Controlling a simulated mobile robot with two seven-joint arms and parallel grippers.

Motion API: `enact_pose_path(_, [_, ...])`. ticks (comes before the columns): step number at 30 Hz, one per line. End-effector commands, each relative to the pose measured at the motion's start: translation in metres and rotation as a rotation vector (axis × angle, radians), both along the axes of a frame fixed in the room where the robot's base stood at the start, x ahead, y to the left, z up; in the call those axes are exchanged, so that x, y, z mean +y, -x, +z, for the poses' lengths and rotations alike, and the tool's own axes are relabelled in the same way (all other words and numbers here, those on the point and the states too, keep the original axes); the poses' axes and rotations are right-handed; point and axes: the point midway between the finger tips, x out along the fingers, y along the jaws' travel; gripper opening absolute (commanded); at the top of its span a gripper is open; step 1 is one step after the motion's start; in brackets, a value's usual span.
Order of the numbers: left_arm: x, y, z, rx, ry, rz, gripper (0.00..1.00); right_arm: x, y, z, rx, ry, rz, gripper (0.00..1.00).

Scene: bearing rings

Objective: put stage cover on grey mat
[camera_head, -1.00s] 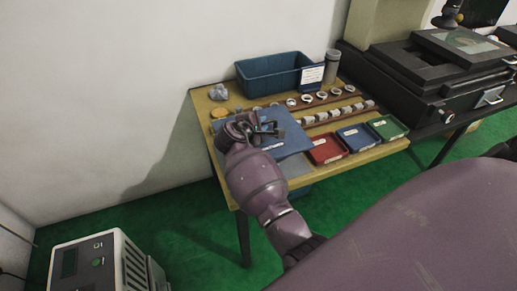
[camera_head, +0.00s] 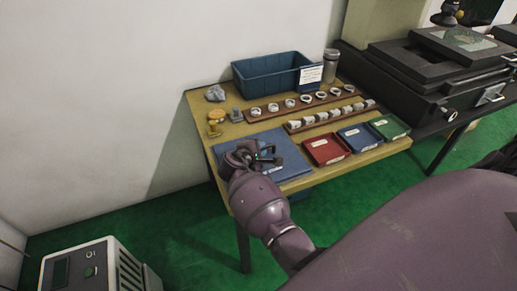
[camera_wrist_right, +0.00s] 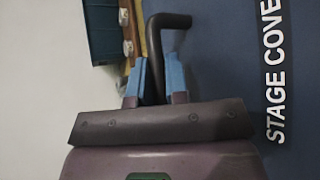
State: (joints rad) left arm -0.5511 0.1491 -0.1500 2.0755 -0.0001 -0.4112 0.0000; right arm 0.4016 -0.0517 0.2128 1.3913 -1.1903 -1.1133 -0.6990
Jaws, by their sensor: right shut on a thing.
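The stage cover (camera_head: 291,160) is a flat blue panel with a dark handle, over the front left part of the table in the head view. Its white lettering, "STAGE COVE", shows on the blue surface (camera_wrist_right: 240,60) in the right wrist view. My right gripper (camera_head: 258,155) is shut on the handle; in the wrist view its blue-padded fingers (camera_wrist_right: 153,82) close around the dark bar (camera_wrist_right: 168,21). I cannot tell whether the panel touches the surface below. No grey mat shows now; the cover hides the area beneath it. My left gripper is not in view.
Red (camera_head: 326,149), blue (camera_head: 360,137) and green (camera_head: 389,127) trays stand right of the cover. Racks of rings (camera_head: 304,101) and a blue bin (camera_head: 266,76) are behind. A yellow stamp-like object (camera_head: 215,117) stands at the left edge of the wooden table (camera_head: 237,130).

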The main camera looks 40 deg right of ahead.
Motion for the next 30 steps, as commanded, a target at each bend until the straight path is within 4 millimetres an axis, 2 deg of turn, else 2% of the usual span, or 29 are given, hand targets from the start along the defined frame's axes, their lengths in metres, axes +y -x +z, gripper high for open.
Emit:
enact_pose_path(7, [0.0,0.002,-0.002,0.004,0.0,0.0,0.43,0.0,-0.001,-0.001,-0.002,0.001,0.0,0.0])
enact_pose_path(8, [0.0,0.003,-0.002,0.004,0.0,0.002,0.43,0.0,0.0,-0.001,-0.001,0.0,0.0,0.19])
enact_pose_path(12, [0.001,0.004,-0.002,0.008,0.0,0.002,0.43,0.0,0.0,-0.001,-0.001,0.0,0.0,0.4])
enact_pose_path(22, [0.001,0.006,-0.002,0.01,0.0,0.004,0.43,0.0,0.0,0.003,-0.002,-0.001,-0.001,0.4])
enact_pose_path(26, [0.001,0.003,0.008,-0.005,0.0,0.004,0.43,0.012,0.004,0.011,-0.005,-0.003,0.001,0.4])
enact_pose_path(30, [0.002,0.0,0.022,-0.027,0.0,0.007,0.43,0.033,0.014,0.024,-0.007,-0.003,0.001,0.4])
